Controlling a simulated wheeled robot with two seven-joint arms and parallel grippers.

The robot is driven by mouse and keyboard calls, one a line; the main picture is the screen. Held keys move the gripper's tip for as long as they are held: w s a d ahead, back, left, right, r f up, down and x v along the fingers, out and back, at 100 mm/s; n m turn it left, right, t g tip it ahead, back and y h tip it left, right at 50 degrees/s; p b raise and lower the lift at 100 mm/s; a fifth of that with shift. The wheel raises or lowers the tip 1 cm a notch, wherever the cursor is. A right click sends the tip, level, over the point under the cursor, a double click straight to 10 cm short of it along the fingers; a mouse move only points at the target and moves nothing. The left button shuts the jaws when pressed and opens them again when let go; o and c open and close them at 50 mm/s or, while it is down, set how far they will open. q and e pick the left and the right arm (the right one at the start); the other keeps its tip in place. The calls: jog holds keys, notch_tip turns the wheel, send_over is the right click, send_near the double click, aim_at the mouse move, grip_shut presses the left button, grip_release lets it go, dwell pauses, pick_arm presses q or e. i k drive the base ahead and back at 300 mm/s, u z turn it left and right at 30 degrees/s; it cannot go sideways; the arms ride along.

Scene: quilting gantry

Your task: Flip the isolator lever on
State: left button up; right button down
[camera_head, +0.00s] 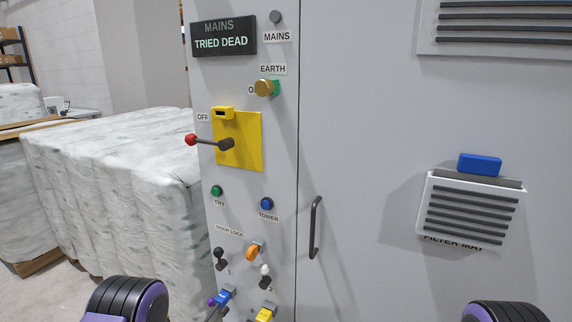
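The isolator lever (208,142) has a dark shaft with a red ball end and comes out of a yellow plate (249,132) on the grey cabinet panel. It points left, below the OFF label (203,117). A yellow block with a dark slot (222,112) sits at the plate's top edge. The sign (223,36) above reads MAINS and TRIED DEAD. Rounded black and purple parts of my two arms show at the bottom left and bottom right. Neither gripper's fingers are in view, and nothing of mine touches the lever.
A brass EARTH knob (264,88) sits above the plate. Green TRY (217,191) and blue TOWER (267,203) buttons are below it, over the door-lock keys. A door handle (315,228) and a tilted filter vent (471,207) project at right. Wrapped pallets (118,200) stand left.

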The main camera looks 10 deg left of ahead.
aim_at(226, 144)
jog(key=z, duration=0.5)
jog(key=k, duration=1.2)
jog(key=u, duration=0.15)
jog(key=i, duration=0.8)
jog(key=u, duration=0.35)
